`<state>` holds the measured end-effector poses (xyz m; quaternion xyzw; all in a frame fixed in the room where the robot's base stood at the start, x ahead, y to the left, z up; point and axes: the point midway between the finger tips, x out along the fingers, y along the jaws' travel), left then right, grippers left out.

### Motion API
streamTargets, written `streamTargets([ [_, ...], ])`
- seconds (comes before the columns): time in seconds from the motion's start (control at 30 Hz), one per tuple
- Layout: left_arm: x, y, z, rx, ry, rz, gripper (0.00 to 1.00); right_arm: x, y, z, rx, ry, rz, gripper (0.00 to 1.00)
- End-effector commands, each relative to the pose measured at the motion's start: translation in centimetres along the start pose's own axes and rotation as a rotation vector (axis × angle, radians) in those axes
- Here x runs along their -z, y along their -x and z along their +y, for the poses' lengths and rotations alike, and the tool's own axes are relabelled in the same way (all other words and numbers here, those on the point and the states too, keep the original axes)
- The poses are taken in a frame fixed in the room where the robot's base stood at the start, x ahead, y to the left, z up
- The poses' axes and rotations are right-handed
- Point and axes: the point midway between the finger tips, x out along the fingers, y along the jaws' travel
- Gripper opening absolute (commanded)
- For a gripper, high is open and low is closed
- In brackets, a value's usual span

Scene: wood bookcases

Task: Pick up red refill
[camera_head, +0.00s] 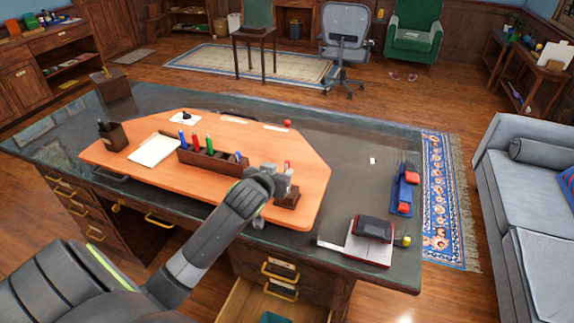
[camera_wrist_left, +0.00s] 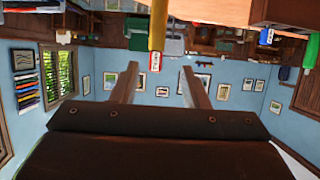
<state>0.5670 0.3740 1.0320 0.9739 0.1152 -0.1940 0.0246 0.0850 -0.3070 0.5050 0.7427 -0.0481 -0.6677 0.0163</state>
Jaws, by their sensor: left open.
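A slim red refill (camera_head: 196,141) stands upright in the dark wooden rack (camera_head: 213,161) on the orange desk board, between a blue one (camera_head: 183,138) and a green one (camera_head: 209,143). My left gripper (camera_head: 278,181) is right of the rack, above the board's right part, beside a small brown stand (camera_head: 287,200). A small red-topped item (camera_head: 287,165) shows just behind it. In the left wrist view, which is upside down, the jaws (camera_wrist_left: 160,70) are apart with nothing between them. A yellow rod with a red-and-white end (camera_wrist_left: 155,60) shows beyond them. My right gripper is not visible.
A notepad (camera_head: 154,150) and a dark pen cup (camera_head: 112,134) are on the board's left. A blue-and-red stapler-like object (camera_head: 404,190) and a dark-topped device (camera_head: 373,229) stand on the desk's right. A drawer (camera_head: 265,305) is open below the front.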

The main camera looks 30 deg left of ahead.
Motion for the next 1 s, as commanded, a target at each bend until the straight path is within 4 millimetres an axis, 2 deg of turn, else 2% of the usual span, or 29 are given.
streamTargets([
  [0.23, 0.4, -1.2, 0.2, 0.0, 0.001, 0.0, 0.41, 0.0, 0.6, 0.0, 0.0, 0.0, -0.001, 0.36],
  [0.43, 1.1, -3.6, 0.6, 0.0, 0.002, -0.001, 0.41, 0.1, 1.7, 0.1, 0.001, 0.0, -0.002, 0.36],
  [0.6, 0.8, -5.2, 0.5, 0.0, -0.001, 0.0, 0.41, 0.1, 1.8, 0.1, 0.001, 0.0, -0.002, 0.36],
  [0.93, 0.7, -5.6, 0.5, -0.001, -0.001, 0.001, 0.41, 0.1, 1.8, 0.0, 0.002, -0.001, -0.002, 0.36],
  [1.0, 0.7, -5.6, 0.5, -0.001, -0.001, 0.0, 0.33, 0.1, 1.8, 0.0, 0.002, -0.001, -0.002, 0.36],
])
